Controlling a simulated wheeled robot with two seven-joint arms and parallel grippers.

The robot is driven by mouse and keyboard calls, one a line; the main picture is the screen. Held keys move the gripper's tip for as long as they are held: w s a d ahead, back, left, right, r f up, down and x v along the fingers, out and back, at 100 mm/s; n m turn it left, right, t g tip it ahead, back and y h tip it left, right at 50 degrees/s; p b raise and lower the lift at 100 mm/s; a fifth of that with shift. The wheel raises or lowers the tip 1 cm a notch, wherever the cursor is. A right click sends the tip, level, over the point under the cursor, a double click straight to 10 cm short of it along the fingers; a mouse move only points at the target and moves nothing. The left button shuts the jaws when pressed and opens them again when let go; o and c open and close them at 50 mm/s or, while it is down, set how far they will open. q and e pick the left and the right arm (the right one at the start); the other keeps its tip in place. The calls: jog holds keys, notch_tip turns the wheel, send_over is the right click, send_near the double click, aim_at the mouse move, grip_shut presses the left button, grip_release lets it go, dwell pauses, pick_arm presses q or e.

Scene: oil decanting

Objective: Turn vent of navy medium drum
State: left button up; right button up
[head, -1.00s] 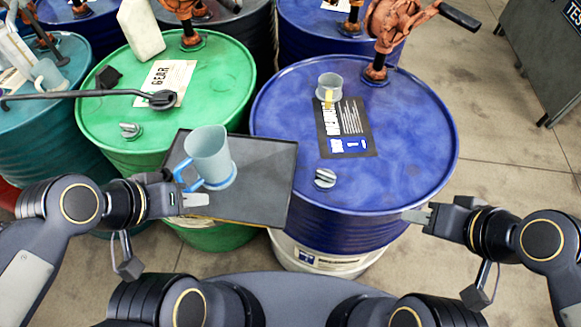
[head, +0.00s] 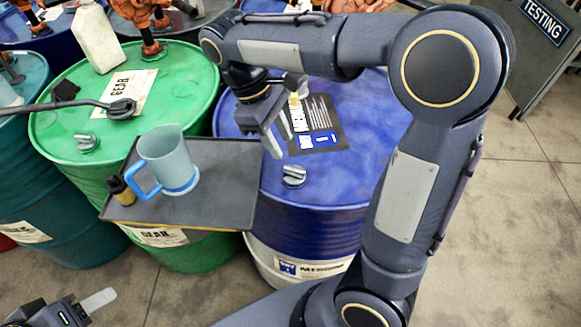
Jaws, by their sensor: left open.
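The navy drum (head: 352,170) stands right of centre with a dark printed label (head: 318,128) on its lid. Its grey vent knob (head: 293,175) sits on the lid near the front left edge. My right arm reaches across the lid from the right and hides much of it. My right gripper (head: 272,143) points down just above and left of the vent, apart from it; its jaw gap is not clear. My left gripper (head: 90,306) is low at the lower left, open and empty, away from the drum.
A dark tray (head: 228,190) in front of the green drum (head: 50,125) holds a translucent jug (head: 167,160) with a blue handle, close left of the vent. A small dark bottle (head: 120,189) is at the tray's left edge. A grey TESTING board (head: 535,50) stands at upper right.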

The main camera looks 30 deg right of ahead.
aim_at(294, 168)
jog(key=b+x, duration=0.1)
jog(key=x, duration=0.6)
jog(key=shift+d+f, duration=0.15)
jog(key=shift+f, duration=0.2)
grip_shut()
